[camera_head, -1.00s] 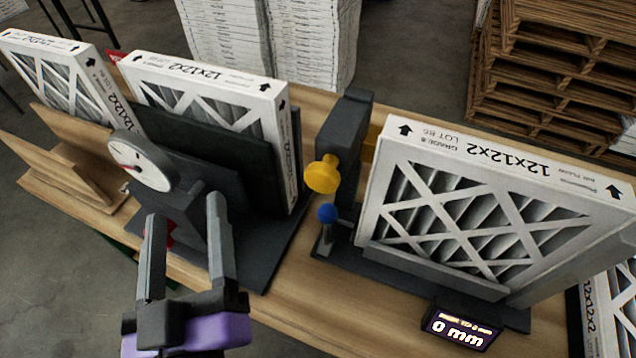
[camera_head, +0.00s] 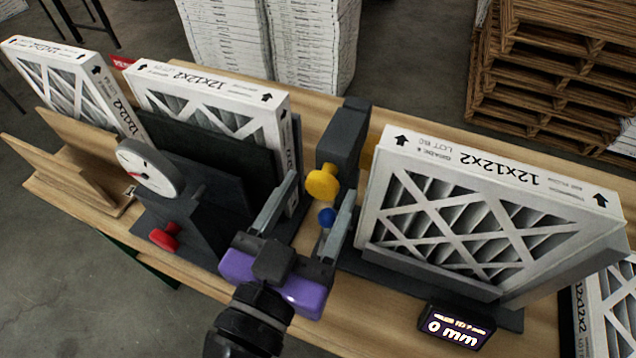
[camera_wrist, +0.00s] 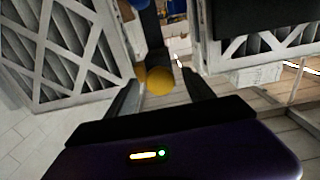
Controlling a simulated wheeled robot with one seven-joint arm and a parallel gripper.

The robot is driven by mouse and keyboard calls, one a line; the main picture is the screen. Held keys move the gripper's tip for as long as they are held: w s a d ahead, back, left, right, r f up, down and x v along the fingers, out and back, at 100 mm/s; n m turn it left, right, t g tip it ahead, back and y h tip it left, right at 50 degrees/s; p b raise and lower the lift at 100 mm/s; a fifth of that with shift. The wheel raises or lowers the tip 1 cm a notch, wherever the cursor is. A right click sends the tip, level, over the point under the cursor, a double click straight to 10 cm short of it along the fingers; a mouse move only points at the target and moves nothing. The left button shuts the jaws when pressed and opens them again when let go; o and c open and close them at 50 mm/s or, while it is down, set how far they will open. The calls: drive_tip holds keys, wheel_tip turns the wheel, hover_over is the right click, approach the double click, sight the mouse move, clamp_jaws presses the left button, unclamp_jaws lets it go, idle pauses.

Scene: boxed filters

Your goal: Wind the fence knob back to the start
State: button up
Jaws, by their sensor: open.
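A round yellow knob (camera_head: 322,183) sits on the dark upright block (camera_head: 343,135) beside the right filter fixture. A blue ball-topped lever (camera_head: 326,217) stands just below it. My gripper (camera_head: 320,186) is open, its fingertips near the yellow knob, one to each side in the head view. In the wrist view the yellow knob (camera_wrist: 160,80) shows between the two fingers, with no clear contact. The display (camera_head: 457,326) at the front right reads 0 mm.
A boxed filter (camera_head: 490,215) stands right of the knob. The left fixture carries a dial gauge (camera_head: 150,168), a red knob (camera_head: 165,237) and another boxed filter (camera_head: 210,95) behind. A wooden holder (camera_head: 75,180) is at far left. Bare table (camera_head: 390,325) shows in front.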

drive_tip(key=shift+w+d, duration=0.2)
drive_tip(key=shift+w, duration=0.25)
drive_tip(key=shift+c, duration=0.4)
clamp_jaws()
